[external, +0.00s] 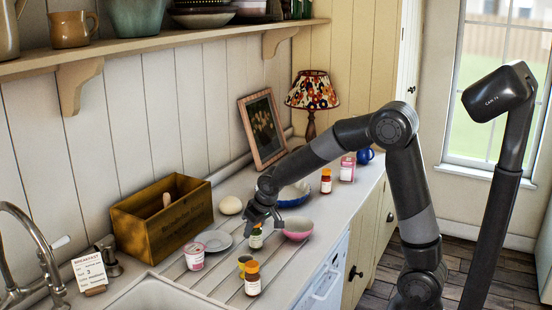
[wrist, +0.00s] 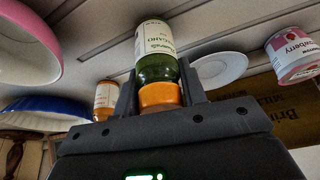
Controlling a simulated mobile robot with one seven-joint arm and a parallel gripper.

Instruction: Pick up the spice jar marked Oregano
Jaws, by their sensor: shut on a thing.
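The Oregano jar (wrist: 157,62) is a small glass jar with green contents, an orange lid and a white label whose lettering partly reads as Oregano. My gripper (wrist: 160,90) is shut on it near the lid, one finger on each side. In the external view the jar (external: 256,241) hangs upright below my gripper (external: 259,226), between the pink bowl and the white saucer. I cannot tell whether its base touches the counter.
A pink bowl (external: 298,229) stands close on the right, a saucer (external: 214,240) and strawberry tub (external: 194,258) on the left. Another spice jar (external: 252,280) stands in front, one (external: 326,182) farther back. A wooden crate (external: 150,234) stands by the wall.

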